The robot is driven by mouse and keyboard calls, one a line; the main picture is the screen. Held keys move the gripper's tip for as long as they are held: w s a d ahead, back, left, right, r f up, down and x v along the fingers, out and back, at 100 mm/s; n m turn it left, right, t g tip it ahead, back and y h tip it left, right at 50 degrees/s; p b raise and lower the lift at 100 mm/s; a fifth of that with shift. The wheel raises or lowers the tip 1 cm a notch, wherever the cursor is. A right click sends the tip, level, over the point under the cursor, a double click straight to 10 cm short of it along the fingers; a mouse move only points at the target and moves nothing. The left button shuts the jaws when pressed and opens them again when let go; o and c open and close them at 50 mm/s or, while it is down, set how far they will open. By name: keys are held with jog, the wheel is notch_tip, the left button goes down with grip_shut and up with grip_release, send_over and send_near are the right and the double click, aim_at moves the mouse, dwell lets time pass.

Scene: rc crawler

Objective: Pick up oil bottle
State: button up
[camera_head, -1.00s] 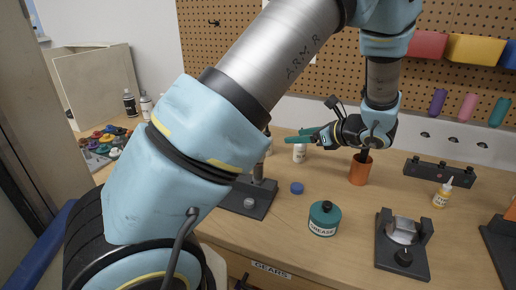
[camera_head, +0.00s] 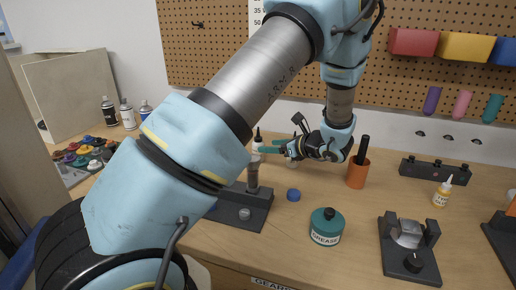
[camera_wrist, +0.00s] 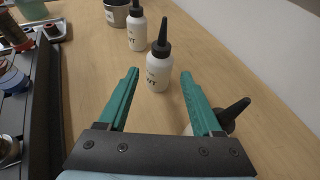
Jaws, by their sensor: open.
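Several white bottles with black cone nozzles stand upright on the wooden bench. One bottle (camera_wrist: 158,74) shows between my open fingertips in the wrist view; I cannot tell whether it is fully between them in depth.
A black fixture (camera_head: 246,212) is left of the gripper. An orange cup (camera_head: 358,174) with a dark handle is right of it. A blue cap (camera_head: 293,195), a grease tub (camera_head: 327,228) and a black vise-like stand (camera_head: 409,262) are nearer. The bench right of the bottles is clear.

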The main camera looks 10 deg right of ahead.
aim_at(262, 145)
jog(key=x, duration=0.1)
jog(key=p+x, duration=0.2)
jog(key=shift+w+a+r, duration=0.15)
jog(key=shift+w+a, duration=0.15)
jog(key=shift+w+a+f, duration=0.1)
jog(key=shift+w+f, duration=0.15)
grip_shut()
